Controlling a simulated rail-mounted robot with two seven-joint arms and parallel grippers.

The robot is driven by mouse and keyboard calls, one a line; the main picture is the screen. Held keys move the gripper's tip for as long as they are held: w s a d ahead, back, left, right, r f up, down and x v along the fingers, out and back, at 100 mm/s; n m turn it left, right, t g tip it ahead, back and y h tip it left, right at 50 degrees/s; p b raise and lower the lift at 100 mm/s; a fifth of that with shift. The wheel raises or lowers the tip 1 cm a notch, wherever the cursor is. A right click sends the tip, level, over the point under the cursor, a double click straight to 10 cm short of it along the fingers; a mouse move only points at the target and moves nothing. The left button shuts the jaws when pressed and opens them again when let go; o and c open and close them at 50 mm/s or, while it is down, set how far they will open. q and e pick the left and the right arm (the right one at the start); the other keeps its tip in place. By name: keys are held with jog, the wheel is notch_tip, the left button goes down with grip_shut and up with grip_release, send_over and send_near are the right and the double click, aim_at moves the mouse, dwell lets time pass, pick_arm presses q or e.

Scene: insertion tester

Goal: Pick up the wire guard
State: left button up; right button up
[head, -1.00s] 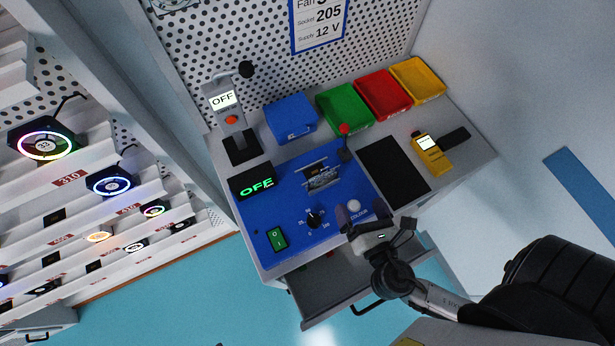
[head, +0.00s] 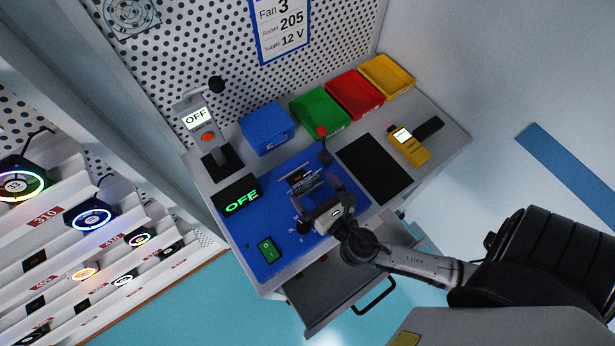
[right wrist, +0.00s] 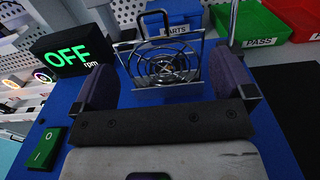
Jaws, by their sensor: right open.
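The wire guard (right wrist: 166,66) shows in the right wrist view as a metal wire frame with rings and a centre hub. It stands upright on the blue tester panel (right wrist: 60,105). In the head view the guard (head: 306,183) is small, near the middle of the blue panel, with my right gripper just in front of it. My right gripper (head: 319,198) is open. In the right wrist view its two dark pads (right wrist: 168,84) stand apart to the left and right of the guard's lower part, with no clear contact. My left gripper is in neither view.
A red-knobbed lever (head: 323,142) stands close behind the guard. An OFF rpm display (head: 238,200) and green switch (head: 267,250) lie left. Blue, green, red and yellow bins line the back. A black mat (head: 375,168) is right; an open drawer (head: 335,290) juts out in front.

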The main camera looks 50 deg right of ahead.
aim_at(308, 179)
jog(key=w, duration=0.2)
jog(key=w+d, duration=0.1)
jog(key=w, duration=0.1)
jog(key=shift+w+r, duration=0.2)
jog(key=shift+w, duration=0.25)
jog(key=c, duration=0.6)
jog(key=shift+o, duration=0.2)
jog(key=shift+r+p, duration=0.45)
jog(key=shift+r, duration=0.2)
jog(key=s+d+r+p, duration=0.3)
jog(key=s+d+r, duration=0.3)
jog(key=s+r, duration=0.3)
jog(key=shift+s+d+r, duration=0.25)
jog(key=shift+d+r, duration=0.1)
